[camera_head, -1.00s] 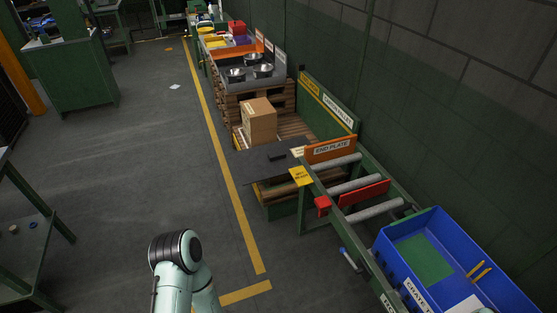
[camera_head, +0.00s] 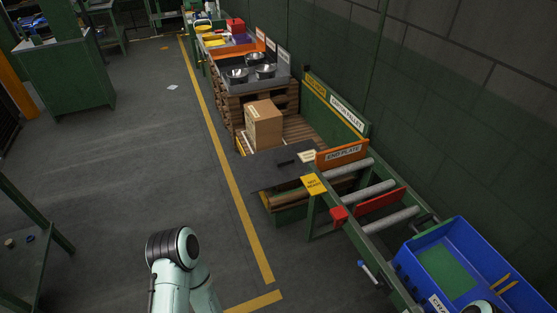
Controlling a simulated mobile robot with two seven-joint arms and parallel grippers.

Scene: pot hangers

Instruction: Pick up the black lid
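A flat dark sheet (camera_head: 265,178) with a small black bar (camera_head: 287,163) on it lies at the near end of a wooden pallet. I cannot tell whether this is the black lid, and no other black lid can be made out. A light green link of my arm shows at the bottom, left of centre, and a small part of my other arm shows at the bottom right. Neither gripper is in view.
A cardboard box (camera_head: 263,125) stands on the pallet. Beyond it are several metal bowls (camera_head: 265,71). A roller conveyor with a red bar (camera_head: 380,202) leads to a blue crate (camera_head: 478,240) at the right. The grey floor (camera_head: 140,150) left of the yellow line is largely clear.

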